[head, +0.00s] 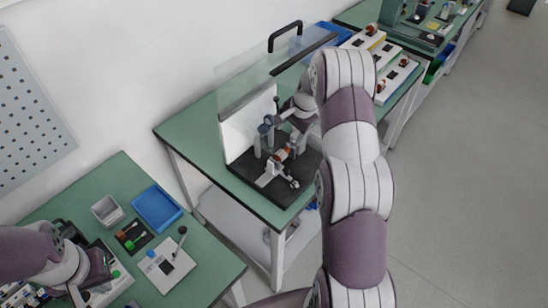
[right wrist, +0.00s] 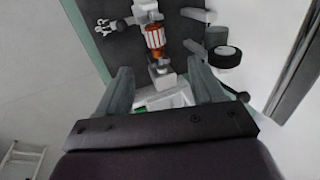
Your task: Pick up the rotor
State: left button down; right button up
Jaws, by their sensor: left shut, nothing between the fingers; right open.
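The rotor (head: 282,155), with an orange-copper winding, sits on the dark base of a test stand (head: 240,172) in the head view. In the right wrist view the rotor (right wrist: 155,38) lies lengthwise on light supports, beyond and roughly between my fingertips. My right gripper (right wrist: 163,78) is open with nothing between its fingers and is apart from the rotor. In the head view my right arm reaches over the stand and partly hides it. My left gripper (head: 77,295) is at the lower left above the near bench, shut and empty; its fingertips are hard to make out.
A clear raised cover with a black handle (head: 285,35) stands above the stand. A clamp-like part (right wrist: 108,26) and a round black-and-white part (right wrist: 225,55) flank the rotor. The near bench holds a blue tray (head: 158,208) and a grey bin (head: 107,210).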

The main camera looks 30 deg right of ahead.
aim_at(282, 153)
jog(key=p+x, duration=0.2)
jog(key=x, duration=0.5)
jog(key=shift+a+f, duration=0.1)
jog(key=shift+f, duration=0.1)
jog(key=p+x, duration=0.1)
jog(key=x, duration=0.1)
jog(key=s+p+x, duration=0.1)
jog(key=x, duration=0.1)
jog(key=shift+w+f, duration=0.1)
jog(key=shift+f, duration=0.15)
jog(key=shift+w+f, duration=0.2)
jog(key=shift+f, duration=0.2)
pick_arm(q)
jog(key=r, duration=0.4)
jog(key=shift+d+r, duration=0.25)
pick_arm(e)
jog(key=shift+a, duration=0.1)
jog(key=c, duration=0.4)
jog(key=shift+r, duration=0.1)
grip_shut()
